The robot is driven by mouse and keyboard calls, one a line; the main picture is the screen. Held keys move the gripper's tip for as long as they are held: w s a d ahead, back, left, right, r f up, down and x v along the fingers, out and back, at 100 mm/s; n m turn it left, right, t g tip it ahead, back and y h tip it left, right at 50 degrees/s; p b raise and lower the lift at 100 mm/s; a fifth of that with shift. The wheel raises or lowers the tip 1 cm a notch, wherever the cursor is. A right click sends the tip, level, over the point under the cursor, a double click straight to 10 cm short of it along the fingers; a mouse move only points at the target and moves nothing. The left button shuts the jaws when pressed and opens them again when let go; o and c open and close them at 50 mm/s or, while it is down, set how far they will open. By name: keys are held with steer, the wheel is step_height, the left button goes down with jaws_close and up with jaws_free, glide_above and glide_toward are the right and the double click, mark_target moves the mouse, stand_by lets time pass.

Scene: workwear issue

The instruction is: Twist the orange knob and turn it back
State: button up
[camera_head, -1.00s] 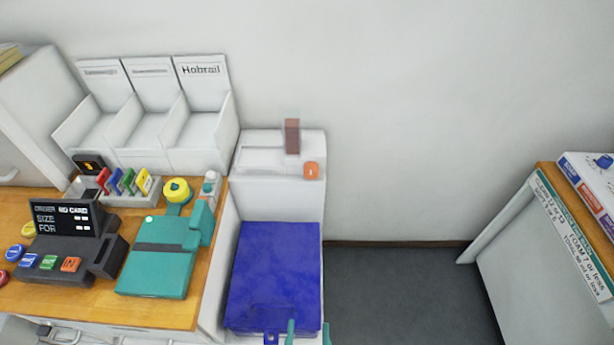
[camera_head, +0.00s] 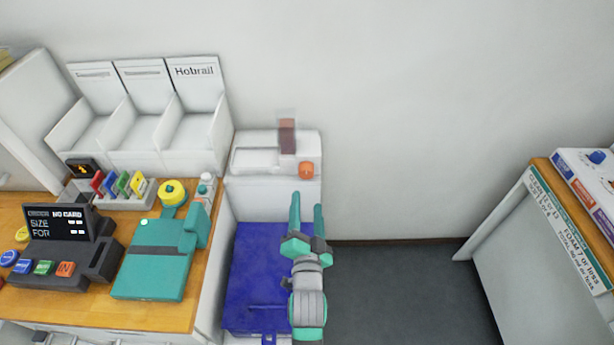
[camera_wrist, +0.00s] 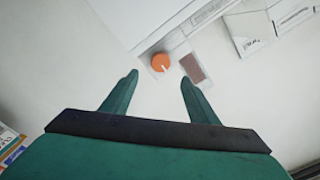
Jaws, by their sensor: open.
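The orange knob (camera_head: 306,169) sits on the front of a white machine (camera_head: 248,185) against the wall. In the wrist view the knob (camera_wrist: 160,62) shows a pale pointer line and lies beyond the fingertips, between their lines. My gripper (camera_head: 307,200) has two teal fingers and is open and empty. It is over the blue lid, a little below the knob in the head view, and apart from it. In the wrist view my gripper (camera_wrist: 158,80) shows a wide gap between its fingers.
A brown block (camera_head: 287,136) is at the machine's back, close to the knob. The blue lid (camera_head: 262,270) is below my gripper. A wooden counter (camera_head: 95,312) at left bears a card terminal and a teal device (camera_head: 155,262). Grey floor (camera_head: 400,285) at right is clear.

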mark_target(307, 175)
steer(key=w, duration=1.1)
steer(key=shift+c, duration=0.2)
steer(key=c, duration=1)
